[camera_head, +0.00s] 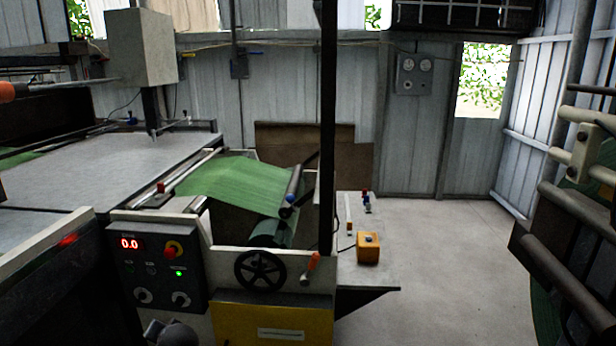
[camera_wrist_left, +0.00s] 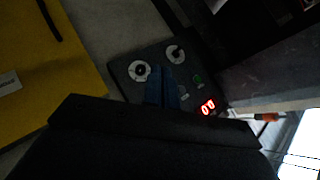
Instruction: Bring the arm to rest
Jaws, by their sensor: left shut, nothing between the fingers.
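My left gripper (camera_wrist_left: 164,86) shows in the left wrist view with its fingers together and nothing between them. It points toward the dark control panel (camera_wrist_left: 145,50), near two round knobs; I cannot tell the exact gap, but no grip on a knob shows. In the head view the control panel (camera_head: 157,268) has a red display reading 0.0, a red and yellow button (camera_head: 173,249), a lit green lamp and two knobs. A grey part of my left arm shows below it at the bottom edge; its fingertips cannot be made out. My right gripper is in neither view.
A black handwheel (camera_head: 260,269) and an orange-handled lever (camera_head: 311,262) sit right of the panel, above a yellow cover (camera_head: 270,324). Green sheet (camera_head: 235,187) runs over the machine. A side table (camera_head: 370,284) holds an orange box (camera_head: 368,247).

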